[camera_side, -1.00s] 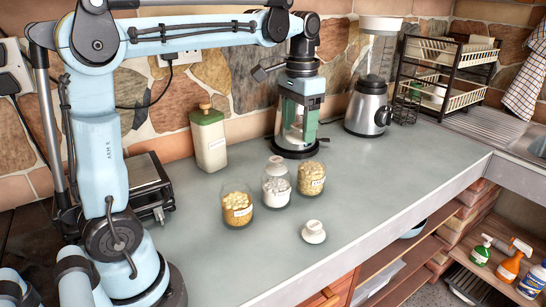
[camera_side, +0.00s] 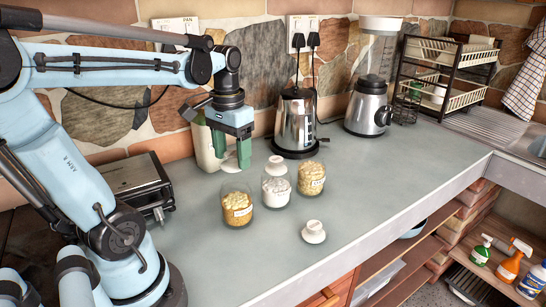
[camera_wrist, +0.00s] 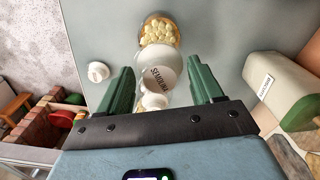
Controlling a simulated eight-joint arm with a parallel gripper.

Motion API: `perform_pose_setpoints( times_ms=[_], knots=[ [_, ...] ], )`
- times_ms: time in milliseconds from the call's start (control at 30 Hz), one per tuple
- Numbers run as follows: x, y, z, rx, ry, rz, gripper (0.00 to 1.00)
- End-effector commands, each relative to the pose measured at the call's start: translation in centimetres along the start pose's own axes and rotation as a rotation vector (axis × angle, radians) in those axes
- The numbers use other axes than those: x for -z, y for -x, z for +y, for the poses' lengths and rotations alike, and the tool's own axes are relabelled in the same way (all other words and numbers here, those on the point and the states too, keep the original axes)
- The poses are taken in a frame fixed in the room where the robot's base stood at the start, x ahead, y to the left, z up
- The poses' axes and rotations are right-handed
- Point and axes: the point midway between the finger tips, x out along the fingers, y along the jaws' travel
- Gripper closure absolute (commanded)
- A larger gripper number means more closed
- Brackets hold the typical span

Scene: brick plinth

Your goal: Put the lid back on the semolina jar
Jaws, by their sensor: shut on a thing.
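My gripper (camera_side: 231,160) hangs in front of the tall cream canister, behind and above the left jar. Its green fingers are shut on a pale round lid (camera_side: 231,165). In the wrist view this lid (camera_wrist: 161,70) lies between the fingertips (camera_wrist: 163,75), and its label reads SEMOLINA. Three glass jars stand on the counter: a left jar (camera_side: 237,210) and a right jar (camera_side: 311,180) with yellowish contents, and a middle jar (camera_side: 276,190) with white contents and a white lid on top. Their labels are too small to read in the side view.
A second white lid (camera_side: 313,232) lies loose on the counter (camera_side: 390,180) in front of the jars. The canister (camera_side: 206,150) is partly hidden by my gripper. A kettle (camera_side: 295,120), a blender (camera_side: 369,107) and a toaster (camera_side: 140,185) stand around. The front right counter is clear.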

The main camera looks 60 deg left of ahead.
Motion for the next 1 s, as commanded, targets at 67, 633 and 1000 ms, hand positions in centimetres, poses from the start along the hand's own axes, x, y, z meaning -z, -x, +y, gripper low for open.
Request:
perform_pose_setpoints(
  times_ms=[67, 633, 1000],
  knots=[
    [0.1, -0.8, 0.0, 0.000, -0.001, 0.000, 0.64],
    [0.0, -4.1, 0.0, 0.000, -0.001, 0.000, 0.64],
    [0.0, -4.1, 0.0, 0.000, -0.001, 0.000, 0.64]
  ],
)
